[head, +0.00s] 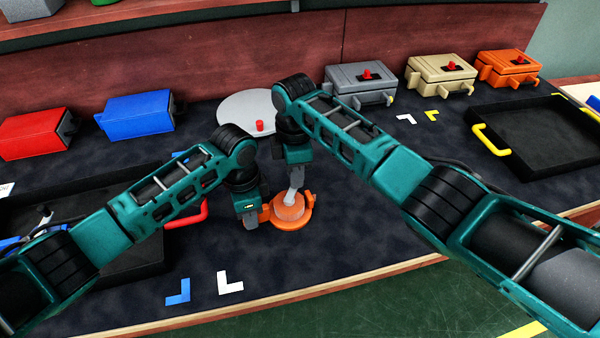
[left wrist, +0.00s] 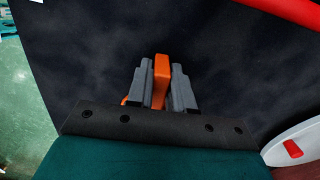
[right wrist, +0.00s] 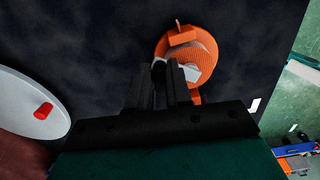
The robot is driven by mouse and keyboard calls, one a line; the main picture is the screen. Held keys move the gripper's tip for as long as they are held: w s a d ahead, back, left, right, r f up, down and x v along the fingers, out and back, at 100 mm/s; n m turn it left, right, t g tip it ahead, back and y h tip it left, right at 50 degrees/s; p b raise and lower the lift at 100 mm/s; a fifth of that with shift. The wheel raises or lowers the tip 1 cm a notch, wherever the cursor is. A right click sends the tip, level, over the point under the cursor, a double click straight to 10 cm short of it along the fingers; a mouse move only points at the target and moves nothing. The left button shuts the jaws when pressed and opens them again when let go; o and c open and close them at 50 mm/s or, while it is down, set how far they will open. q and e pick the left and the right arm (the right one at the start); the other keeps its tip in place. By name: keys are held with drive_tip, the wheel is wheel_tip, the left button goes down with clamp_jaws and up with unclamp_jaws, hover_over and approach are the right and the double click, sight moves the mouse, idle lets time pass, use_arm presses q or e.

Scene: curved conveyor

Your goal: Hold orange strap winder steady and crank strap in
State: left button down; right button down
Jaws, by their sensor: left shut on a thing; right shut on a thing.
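The orange strap winder (head: 290,221) is a round base with a lighter orange drum and a side tab, on the dark table mat. My left gripper (head: 252,217) is shut on the winder's orange tab, which shows between the fingers (left wrist: 161,85) in the left wrist view. My right gripper (head: 295,188) is above the drum, shut on the winder's pale crank (head: 290,197). In the right wrist view the fingers (right wrist: 172,80) cover part of the crank, and the orange winder (right wrist: 190,50) shows beyond them. The strap itself cannot be made out.
A white disc with a red knob (head: 243,108) lies behind the winder. A black tray with red handles (head: 130,262) is at left, and a black tray with yellow handles (head: 545,135) at right. Several coloured boxes (head: 360,86) line the back.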

drive_tip(key=shift+w+a+r+n, duration=0.1)
drive_tip(key=shift+a+n, duration=0.4)
drive_tip(key=shift+n, duration=0.6)
drive_tip(key=shift+a+n, duration=0.45)
drive_tip(key=shift+n, duration=0.65)
drive_tip(key=c, duration=1)
unclamp_jaws()
drive_tip(key=shift+c, duration=0.2)
wheel_tip(320, 180, up, 12)
use_arm(q)
drive_tip(key=c, duration=0.9)
unclamp_jaws()
